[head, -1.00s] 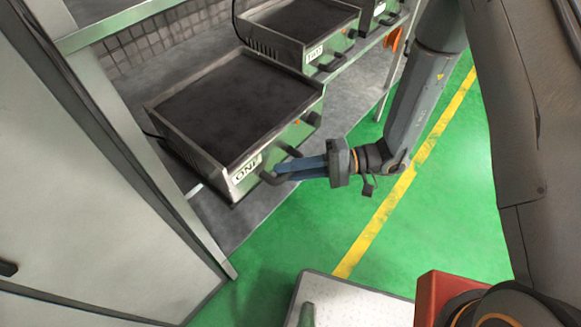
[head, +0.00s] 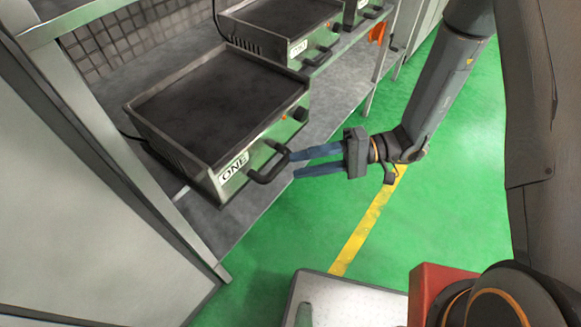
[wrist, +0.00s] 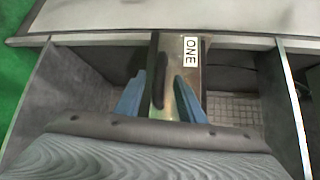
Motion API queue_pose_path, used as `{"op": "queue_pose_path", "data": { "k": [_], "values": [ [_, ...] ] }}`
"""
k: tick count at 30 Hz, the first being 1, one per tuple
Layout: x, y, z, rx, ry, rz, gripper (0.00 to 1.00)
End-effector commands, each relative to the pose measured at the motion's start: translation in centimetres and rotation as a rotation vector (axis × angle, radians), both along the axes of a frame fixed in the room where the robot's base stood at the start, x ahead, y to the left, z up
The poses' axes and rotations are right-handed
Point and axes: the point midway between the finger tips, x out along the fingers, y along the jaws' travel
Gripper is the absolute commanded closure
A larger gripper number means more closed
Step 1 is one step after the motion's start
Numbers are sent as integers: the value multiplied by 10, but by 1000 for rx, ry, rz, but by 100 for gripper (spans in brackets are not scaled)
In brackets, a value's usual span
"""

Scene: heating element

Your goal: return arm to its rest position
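My gripper (head: 295,165) has two blue fingers spread apart, with nothing held between them. It is just right of the front handle (head: 268,163) of the heating unit labelled ONE (head: 262,140); the head view does not settle whether a fingertip touches it. In the wrist view my gripper (wrist: 163,82) shows a finger on each side of the dark handle (wrist: 158,88), with the unit's ONE label (wrist: 190,52) beyond. My arm (head: 440,90) reaches in from the upper right.
The unit sits on a grey metal shelf (head: 240,218). More heating units (head: 285,30) stand farther back along it. A light panel (head: 90,200) and a shelf post flank the left. Green floor (head: 440,200) with a yellow line (head: 365,230) is open on the right.

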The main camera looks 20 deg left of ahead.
Motion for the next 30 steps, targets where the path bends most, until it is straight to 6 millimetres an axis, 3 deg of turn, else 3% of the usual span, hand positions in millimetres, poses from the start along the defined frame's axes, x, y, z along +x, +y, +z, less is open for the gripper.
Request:
{"op": "queue_pose_path", "data": {
  "k": [5,23,26,30],
  "values": [
    [4,-10,1,0,-1,0,64],
    [1,-13,5,-24,3,19,64],
    [-7,-23,12,-99,13,61,64],
    [-24,-51,25,-291,25,143,64]
  ]
}}
